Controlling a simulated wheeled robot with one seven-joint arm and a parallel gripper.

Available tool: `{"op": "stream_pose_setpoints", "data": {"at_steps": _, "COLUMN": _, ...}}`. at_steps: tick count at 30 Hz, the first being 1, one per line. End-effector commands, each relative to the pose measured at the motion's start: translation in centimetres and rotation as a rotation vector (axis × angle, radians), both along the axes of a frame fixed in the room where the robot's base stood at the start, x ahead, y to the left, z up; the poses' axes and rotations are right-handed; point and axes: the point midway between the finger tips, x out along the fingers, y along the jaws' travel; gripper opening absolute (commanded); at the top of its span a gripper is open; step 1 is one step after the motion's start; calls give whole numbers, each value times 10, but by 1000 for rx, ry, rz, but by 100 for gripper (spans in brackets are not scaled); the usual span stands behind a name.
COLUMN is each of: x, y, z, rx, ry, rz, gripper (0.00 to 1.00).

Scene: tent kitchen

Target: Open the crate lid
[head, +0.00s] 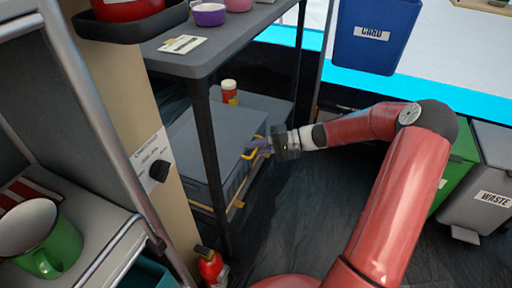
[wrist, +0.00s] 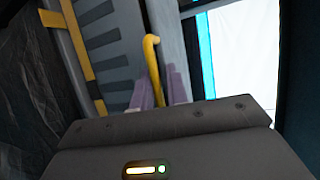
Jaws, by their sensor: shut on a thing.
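The grey crate (head: 205,150) sits on the lower shelf of the rack. Its grey lid (head: 250,108) looks closed in the head view, and a yellow handle (head: 250,154) sticks out at its front edge. My gripper (head: 262,146) is shut on the yellow handle, reaching in from the right. In the wrist view the handle (wrist: 152,58) runs up between my purple fingertips (wrist: 160,92). The ribbed crate side (wrist: 103,40) and yellow trim (wrist: 75,50) show to the left there. The far side of the crate is hidden.
A rack post (head: 212,160) and the upper shelf (head: 225,45) are close by. A fire extinguisher (head: 210,267) stands below. Dark floor is clear in the middle; bins (head: 482,185) stand right.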

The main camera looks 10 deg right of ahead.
Motion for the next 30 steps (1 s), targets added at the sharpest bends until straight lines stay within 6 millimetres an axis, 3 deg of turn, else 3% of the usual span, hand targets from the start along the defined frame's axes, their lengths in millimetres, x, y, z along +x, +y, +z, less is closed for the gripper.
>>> {"op": "stream_pose_setpoints", "data": {"at_steps": 7, "x": 1, "y": 1, "z": 36, "rx": -83, "ry": 57, "rz": 3, "gripper": 0}}
{"op": "stream_pose_setpoints", "data": {"at_steps": 17, "x": 15, "y": 21, "z": 113, "rx": -310, "ry": 214, "rz": 5, "gripper": 0}}
{"op": "stream_pose_setpoints", "data": {"at_steps": 30, "x": 44, "y": 60, "z": 178, "rx": -304, "ry": 217, "rz": 2, "gripper": 0}}
